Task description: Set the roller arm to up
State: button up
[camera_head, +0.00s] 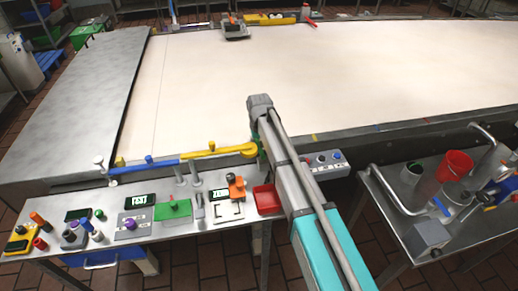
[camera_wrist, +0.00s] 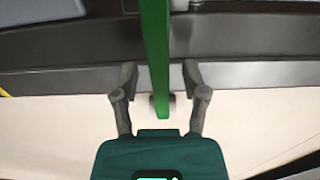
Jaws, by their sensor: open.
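In the wrist view my gripper (camera_wrist: 160,76) is open, with one finger on each side of a green bar (camera_wrist: 156,60). Gaps show between the bar and both fingers. The bar runs down from the top edge and ends just above my teal gripper body. I cannot tell for sure whether this bar is the roller arm. In the head view a small green part shows beside my arm, at the right end of a yellow bar (camera_head: 220,151). My arm hides most of that spot, and my gripper cannot be made out there.
A wide cream-coloured belt (camera_head: 330,70) lies behind the bar. A control box (camera_head: 327,163) sits right of my arm. A side table (camera_head: 390,215) at right holds a red bucket (camera_head: 454,165).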

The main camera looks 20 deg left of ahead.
jog(key=shift+f, duration=0.1)
jog(key=shift+c, duration=0.3)
grip_shut()
